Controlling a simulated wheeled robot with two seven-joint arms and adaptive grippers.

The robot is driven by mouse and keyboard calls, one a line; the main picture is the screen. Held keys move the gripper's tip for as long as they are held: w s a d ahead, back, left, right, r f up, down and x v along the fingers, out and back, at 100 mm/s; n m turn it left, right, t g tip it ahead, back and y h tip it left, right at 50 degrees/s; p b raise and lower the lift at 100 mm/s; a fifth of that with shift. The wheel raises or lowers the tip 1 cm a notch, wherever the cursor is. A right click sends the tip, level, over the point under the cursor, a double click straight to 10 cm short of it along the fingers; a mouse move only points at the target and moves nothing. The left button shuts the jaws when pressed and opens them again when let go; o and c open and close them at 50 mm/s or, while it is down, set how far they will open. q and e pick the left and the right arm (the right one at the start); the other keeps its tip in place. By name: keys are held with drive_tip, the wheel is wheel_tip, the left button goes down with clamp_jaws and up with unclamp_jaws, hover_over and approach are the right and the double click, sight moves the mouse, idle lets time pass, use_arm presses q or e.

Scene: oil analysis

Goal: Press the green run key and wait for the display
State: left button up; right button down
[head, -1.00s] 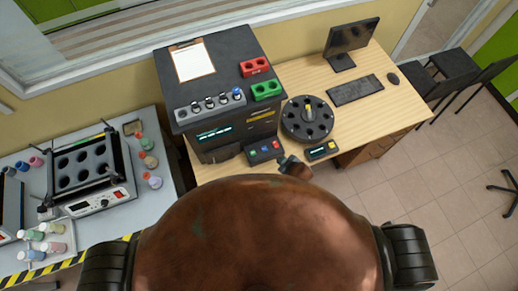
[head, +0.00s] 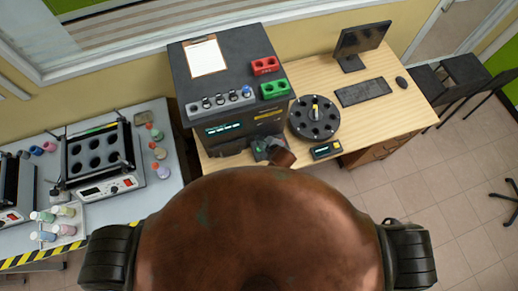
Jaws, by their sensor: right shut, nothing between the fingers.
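The key panel (head: 256,153) sits at the foot of the dark analyser (head: 228,100). A green key (head: 259,148) shows at its left part; the other keys are mostly hidden by my right gripper. My right gripper (head: 267,149) is shut and empty, over the panel close beside the green key. I cannot tell whether it touches the key. The analyser's front display (head: 224,128) is lit with small teal marks, too small to read. My left gripper is not in view.
A round black carousel (head: 314,119) and a small box with a screen (head: 325,150) stand right of the panel. Red (head: 264,66) and green (head: 275,89) racks and a clipboard (head: 205,58) lie on the analyser. A monitor (head: 361,42) and keyboard (head: 363,91) are behind.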

drive_tip(key=b, duration=0.7)
hover_over(257, 147)
drive_tip(key=s+d, duration=0.1)
drive_tip(key=s, duration=0.1)
wheel_tip(257, 147, down, 8)
drive_tip(key=shift+w+d+r, duration=0.15)
drive_tip(key=shift+r, duration=0.05)
drive_tip(key=shift+f+b, duration=0.4)
drive_tip(key=shift+f, duration=0.05)
drive_tip(key=shift+f, duration=0.15)
drive_tip(key=shift+f, duration=0.25)
drive_tip(key=shift+f+b, duration=0.3)
drive_tip(key=shift+f, duration=0.3)
idle(0.8)
idle(0.3)
drive_tip(key=shift+r+p, duration=1)
drive_tip(key=shift+p, duration=0.1)
drive_tip(key=shift+r, duration=0.1)
